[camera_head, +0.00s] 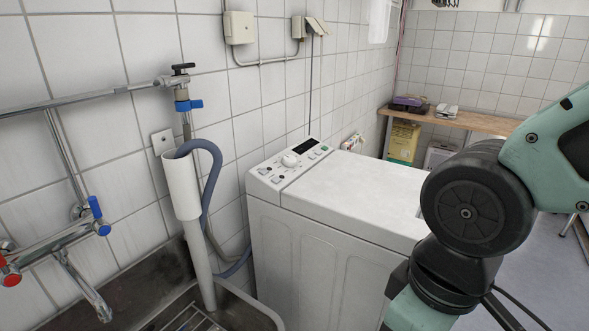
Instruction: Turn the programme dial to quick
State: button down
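A white top-loading washing machine (340,195) stands against the tiled wall in the middle of the view. Its control panel (268,178) is at the back left of the top. The round white programme dial (290,160) sits on this panel, beside a dark display (304,146) and several small buttons. The dial's setting and markings are too small to read. My arm fills the right side of the view, to the right of the machine. My gripper is outside the view.
A sink (150,315) with a drain pipe (183,190) and grey-blue hose (215,185) is at the left, next to the machine. A wall tap (55,245) projects over it. A wooden bench (455,119) with boxes stands at the back right. The space above the machine's lid is clear.

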aim_at(290, 161)
jog(key=i+l+u, duration=0.2)
jog(key=u, duration=0.2)
jog(key=i+l+u, duration=0.35)
jog(key=l+u, duration=0.2)
jog(key=u, duration=0.2)
